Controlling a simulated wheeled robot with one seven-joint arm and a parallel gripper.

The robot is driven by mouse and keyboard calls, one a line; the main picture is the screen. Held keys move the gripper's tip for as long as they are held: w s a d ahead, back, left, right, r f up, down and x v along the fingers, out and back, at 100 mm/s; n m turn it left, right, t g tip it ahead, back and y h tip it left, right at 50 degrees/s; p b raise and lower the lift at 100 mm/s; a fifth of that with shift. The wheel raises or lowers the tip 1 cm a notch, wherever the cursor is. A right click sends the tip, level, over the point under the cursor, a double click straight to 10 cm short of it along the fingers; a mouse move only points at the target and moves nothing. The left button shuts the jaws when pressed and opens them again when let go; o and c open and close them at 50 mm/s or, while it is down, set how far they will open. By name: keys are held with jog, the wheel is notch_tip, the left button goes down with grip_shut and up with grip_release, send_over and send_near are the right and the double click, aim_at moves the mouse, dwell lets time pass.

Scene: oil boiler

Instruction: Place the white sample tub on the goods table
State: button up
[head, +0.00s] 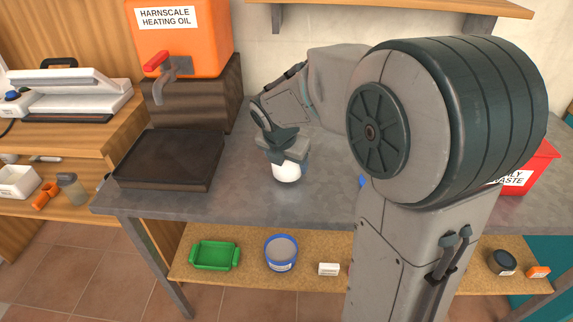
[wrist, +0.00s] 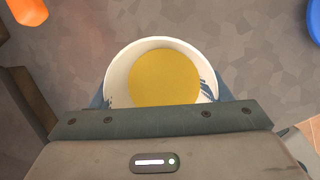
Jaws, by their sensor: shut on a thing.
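The white sample tub (head: 286,172) is in my gripper (head: 284,158) over the grey table (head: 262,206) in the head view. In the wrist view the tub (wrist: 116,75) is seen from above, open at the top, with yellow liquid inside. My gripper (wrist: 161,100) is shut on the tub, with a blue-grey finger on each side of it. The tub looks upright. I cannot tell whether its base touches the tabletop. No table in view is labelled as the goods table.
An orange heating oil container (head: 190,40) with a red-handled tap stands on a dark block (head: 197,95). A dark tray (head: 170,160) lies left of the tub. A red waste bin (head: 540,170) stands right. A lower shelf (head: 235,277) holds a green crate (head: 214,255) and a blue-rimmed tub (head: 281,253).

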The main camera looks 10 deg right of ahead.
jog(key=shift+f, duration=0.35)
jog(key=shift+f, duration=0.1)
jog(key=shift+f, duration=0.15)
jog(key=o, duration=1.1)
